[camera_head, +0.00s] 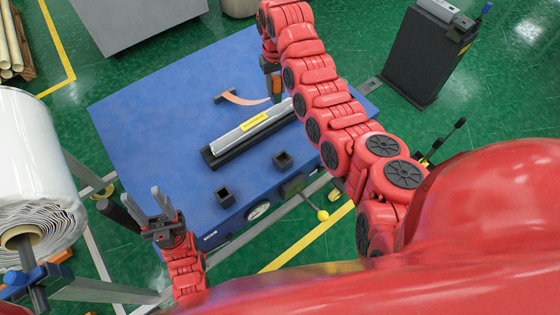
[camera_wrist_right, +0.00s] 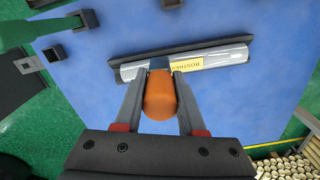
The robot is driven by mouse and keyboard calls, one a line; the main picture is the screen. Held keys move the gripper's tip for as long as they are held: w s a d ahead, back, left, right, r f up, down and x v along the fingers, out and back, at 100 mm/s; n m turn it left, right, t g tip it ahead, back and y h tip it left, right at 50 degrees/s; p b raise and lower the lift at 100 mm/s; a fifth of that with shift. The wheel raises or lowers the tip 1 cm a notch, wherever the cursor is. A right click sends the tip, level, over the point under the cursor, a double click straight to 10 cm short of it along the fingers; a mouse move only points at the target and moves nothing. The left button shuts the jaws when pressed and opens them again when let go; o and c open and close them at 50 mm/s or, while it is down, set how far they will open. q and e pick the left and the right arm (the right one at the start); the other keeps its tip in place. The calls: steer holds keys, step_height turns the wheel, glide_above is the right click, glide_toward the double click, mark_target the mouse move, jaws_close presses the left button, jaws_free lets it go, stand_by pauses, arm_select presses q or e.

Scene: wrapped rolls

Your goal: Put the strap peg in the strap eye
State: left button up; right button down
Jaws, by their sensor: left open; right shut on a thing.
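My right gripper (camera_head: 274,94) is over the far right part of the blue table, beyond the roll. It is shut on an orange piece (camera_wrist_right: 159,98), which I take to be the strap peg, between its fingers in the right wrist view (camera_wrist_right: 162,68). A tan-orange strap (camera_head: 243,99) curves from a dark block (camera_head: 222,96) towards this gripper. The silver wrapped roll (camera_head: 236,135) lies in a black cradle (camera_head: 212,159). I cannot tell for certain which part is the strap eye.
Two black square sockets (camera_head: 224,196) (camera_head: 283,160) stand near the front edge of the blue table (camera_head: 140,110). A large white roll (camera_head: 30,160) is at the left. A dark cabinet (camera_head: 425,55) stands at the right. The table's left part is clear.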

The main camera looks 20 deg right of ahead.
steer(key=s+d+f+p, duration=0.2)
steer(key=s+d+f, duration=0.1)
steer(key=s+f, duration=0.3)
steer(key=s+d+f+n+p, duration=0.1)
steer(key=s+d+f, duration=0.3)
steer(key=s, duration=0.5)
steer(key=s+d+f+p, duration=0.2)
steer(key=s+d+f, duration=0.1)
steer(key=s+f, duration=0.35)
steer(key=w+a+f, duration=0.1)
steer(key=w+a, duration=0.2)
steer(key=w+a+f, duration=0.1)
steer(key=w+a, duration=0.3)
steer(key=w+a+f, duration=0.1)
steer(key=w+a, duration=0.2)
steer(key=a, duration=0.1)
steer(key=shift+w+f, duration=0.35)
steer(key=shift+f+p, duration=0.35)
steer(key=shift+f, duration=0.1)
steer(key=shift+w, duration=0.1)
steer(key=shift+f, duration=0.15)
